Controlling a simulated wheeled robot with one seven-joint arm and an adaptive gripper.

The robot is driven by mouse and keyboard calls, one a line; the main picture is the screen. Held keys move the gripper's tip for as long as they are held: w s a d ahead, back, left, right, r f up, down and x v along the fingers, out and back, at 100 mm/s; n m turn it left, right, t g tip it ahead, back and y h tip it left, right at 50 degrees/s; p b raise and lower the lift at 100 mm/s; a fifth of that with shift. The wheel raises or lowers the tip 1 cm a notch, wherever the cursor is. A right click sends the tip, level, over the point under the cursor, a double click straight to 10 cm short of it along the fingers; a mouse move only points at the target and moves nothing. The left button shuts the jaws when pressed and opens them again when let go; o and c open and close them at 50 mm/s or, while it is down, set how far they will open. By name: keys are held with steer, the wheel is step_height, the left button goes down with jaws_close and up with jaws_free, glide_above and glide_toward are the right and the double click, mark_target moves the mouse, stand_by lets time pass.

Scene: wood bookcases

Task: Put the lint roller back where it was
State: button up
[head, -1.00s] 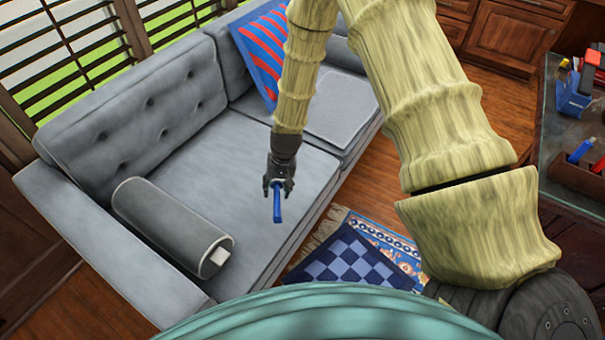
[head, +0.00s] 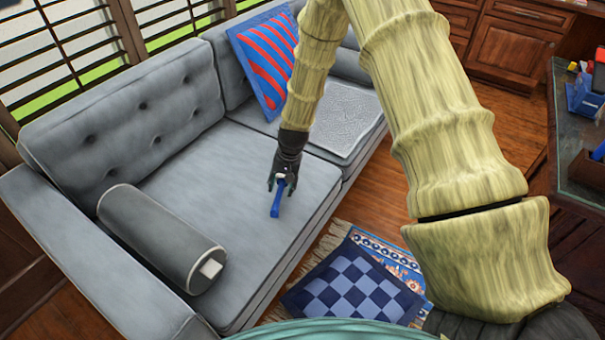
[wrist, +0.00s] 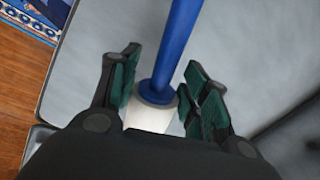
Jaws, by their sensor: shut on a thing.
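The lint roller (head: 277,199) has a blue handle and a white roller end, of which only a little shows in the head view. My gripper (head: 280,183) is shut on it and holds it over the grey sofa's seat (head: 225,190). In the wrist view, the lint roller (wrist: 176,45) shows its blue handle pointing away, with its white end close to the gripper's body. The green-padded fingers of my gripper (wrist: 160,92) stand on either side of it. Whether the lint roller touches the seat cannot be told.
A grey bolster (head: 165,240) lies on the sofa's near left end. A striped red and blue cushion (head: 266,62) leans at the back. A checkered cushion (head: 352,288) lies on the patterned rug (head: 385,250). A dark desk (head: 568,150) with small items stands right.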

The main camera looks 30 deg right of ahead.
steer(key=b, duration=0.1)
glide_above(300, 177)
steer(key=shift+s+d+f, duration=0.2)
steer(key=shift+d+f, duration=0.1)
steer(key=shift+f, duration=0.3)
steer(key=shift+d+f+b, duration=0.15)
steer(key=shift+f+b, duration=0.25)
steer(key=shift+f, duration=1.35)
steer(key=shift+f, duration=0.15)
steer(key=o, duration=1.2)
steer(key=shift+c, duration=0.2)
step_height(300, 177, up, 12)
steer(key=s+d+p, duration=0.1)
steer(key=shift+s+d+p, duration=0.15)
steer(key=shift+d+p, duration=0.2)
steer(key=shift+d, duration=0.05)
